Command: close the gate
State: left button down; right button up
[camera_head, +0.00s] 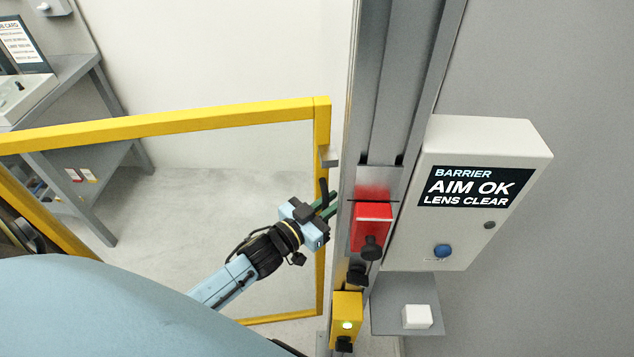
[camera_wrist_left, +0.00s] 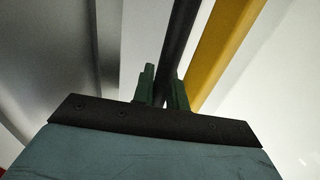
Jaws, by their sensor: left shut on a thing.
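The gate is a yellow frame (camera_head: 160,122) on the left in the head view. Its right upright stands close beside the grey post (camera_head: 368,120), with a narrow pale strip between them near the top. A dark handle (camera_head: 323,187) is at this upright. My left gripper (camera_head: 326,203) is at the handle, its green fingers shut around it. In the left wrist view the dark handle (camera_wrist_left: 180,45) runs up between the fingers (camera_wrist_left: 162,88), beside the yellow upright (camera_wrist_left: 222,45). Whether the gate is latched cannot be told. My right gripper is not in view.
A red box (camera_head: 372,228) with a black knob and a yellow box (camera_head: 346,308) with a lit green lamp are on the post. A white barrier box (camera_head: 470,225) reading "AIM OK" stands right. A grey bench (camera_head: 75,72) is behind the gate.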

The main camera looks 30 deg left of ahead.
pick_arm(q)
jog(key=c, duration=1.7)
grip_release()
jog(key=shift+s, duration=0.1)
jog(key=b+v, duration=0.1)
jog(key=v, duration=1.2)
jog(key=shift+s, duration=0.15)
